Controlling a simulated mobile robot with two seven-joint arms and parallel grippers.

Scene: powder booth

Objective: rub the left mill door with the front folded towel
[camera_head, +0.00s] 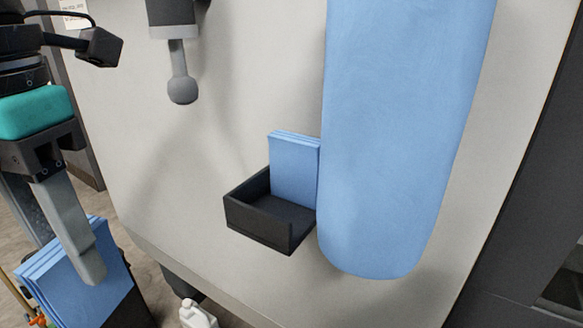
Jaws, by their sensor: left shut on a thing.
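My left gripper (70,235) is at the lower left, its grey fingers pointing down. It is shut on a blue folded towel (45,272), whose layered top edge shows behind the near finger. A second blue folded towel (294,170) stands upright in a black open tray (258,229) on a large pale panel (240,75). The held towel is well left of and below that tray, apart from the panel's face. Which surface is the left mill door I cannot tell. My right gripper is not in view.
A long blue round-ended shape (400,130) covers the panel right of the tray. A dark fitting with a grey round-ended knob (181,82) hangs at the top. A white bottle (197,315) stands low at the bottom. The panel's lower left is bare.

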